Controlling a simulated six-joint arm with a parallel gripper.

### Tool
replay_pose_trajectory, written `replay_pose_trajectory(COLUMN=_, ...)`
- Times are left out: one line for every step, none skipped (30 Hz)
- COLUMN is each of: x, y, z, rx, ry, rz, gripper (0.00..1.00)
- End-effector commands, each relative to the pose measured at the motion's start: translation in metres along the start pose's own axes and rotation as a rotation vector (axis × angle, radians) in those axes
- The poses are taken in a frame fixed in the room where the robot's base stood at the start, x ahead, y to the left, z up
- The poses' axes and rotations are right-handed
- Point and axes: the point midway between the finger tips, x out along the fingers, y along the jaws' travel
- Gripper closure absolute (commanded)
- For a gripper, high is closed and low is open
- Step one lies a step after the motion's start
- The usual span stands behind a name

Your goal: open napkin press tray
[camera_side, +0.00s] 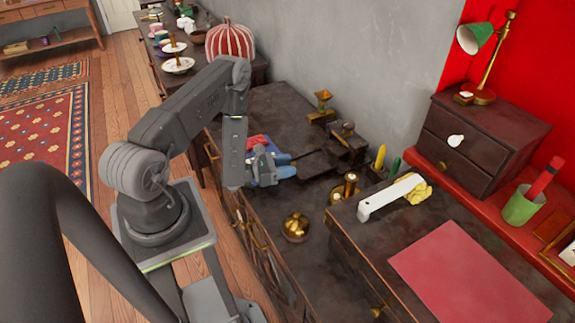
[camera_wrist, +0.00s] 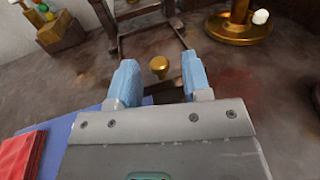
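The napkin press (camera_side: 346,141) is a dark wooden frame with a post, standing on the dark cabinet top near the grey wall. Its low, flat tray (camera_side: 316,163) shows in front of it, towards my gripper. In the wrist view the press frame (camera_wrist: 113,18) is at the top, and a small brass knob (camera_wrist: 159,66) shows on its near side. My gripper (camera_side: 289,165) has blue fingers, spread apart and low over the cabinet top. In the wrist view the gripper (camera_wrist: 159,72) has the knob between its fingertips, with gaps on both sides. Contact is not visible.
Red folded cloth (camera_wrist: 18,154) lies on a blue cloth (camera_wrist: 62,137) beside my gripper. A brass stand (camera_wrist: 236,27) is to the right of the press. A round brass pot (camera_side: 296,228) stands nearer. A raised cabinet with a pink sheet (camera_side: 468,276) is at right.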

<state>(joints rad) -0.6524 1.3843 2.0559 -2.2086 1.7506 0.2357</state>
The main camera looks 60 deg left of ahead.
Motion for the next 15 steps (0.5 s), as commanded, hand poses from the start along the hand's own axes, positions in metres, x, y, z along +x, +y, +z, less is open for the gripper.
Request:
replay_pose_trajectory(x=0.001, y=0.0, z=0.0, rx=0.001, ry=0.0, rz=-0.001, gripper=0.53)
replay_pose_trajectory(x=0.001, y=0.0, z=0.0, rx=0.001, ry=-0.001, rz=-0.001, gripper=0.53)
replay_pose_trajectory(x=0.001, y=0.0, z=0.0, rx=0.001, ry=-0.001, rz=-0.002, gripper=0.53)
replay_pose_trajectory(x=0.001, y=0.0, z=0.0, rx=0.002, ry=-0.001, rz=-0.002, gripper=0.53)
replay_pose_trajectory(x=0.001, y=0.0, z=0.0, rx=0.002, ry=-0.001, rz=-0.002, gripper=0.53)
replay_pose_trajectory(x=0.001, y=0.0, z=0.0, rx=0.002, ry=-0.001, rz=-0.002, gripper=0.53)
replay_pose_trajectory(x=0.001, y=0.0, z=0.0, rx=0.002, ry=-0.001, rz=-0.002, gripper=0.53)
replay_pose_trajectory(x=0.0, y=0.0, z=0.0, rx=0.002, ry=-0.001, rz=-0.002, gripper=0.53)
replay_pose_trajectory(x=-0.002, y=0.001, z=0.0, rx=0.002, ry=0.0, rz=-0.001, gripper=0.53)
replay_pose_trajectory(x=-0.004, y=0.001, z=0.0, rx=0.001, ry=0.0, rz=0.0, gripper=0.53)
replay_pose_trajectory(x=-0.007, y=0.001, z=0.0, rx=0.001, ry=0.001, rz=0.001, gripper=0.53)
replay_pose_trajectory(x=-0.012, y=0.001, z=0.0, rx=0.001, ry=0.001, rz=0.002, gripper=0.53)
replay_pose_trajectory(x=-0.017, y=0.002, z=0.0, rx=0.001, ry=0.001, rz=0.003, gripper=0.53)
replay_pose_trajectory(x=-0.021, y=0.002, z=0.0, rx=0.0, ry=0.001, rz=0.004, gripper=0.53)
replay_pose_trajectory(x=-0.028, y=0.001, z=0.0, rx=-0.001, ry=0.0, rz=0.004, gripper=0.53)
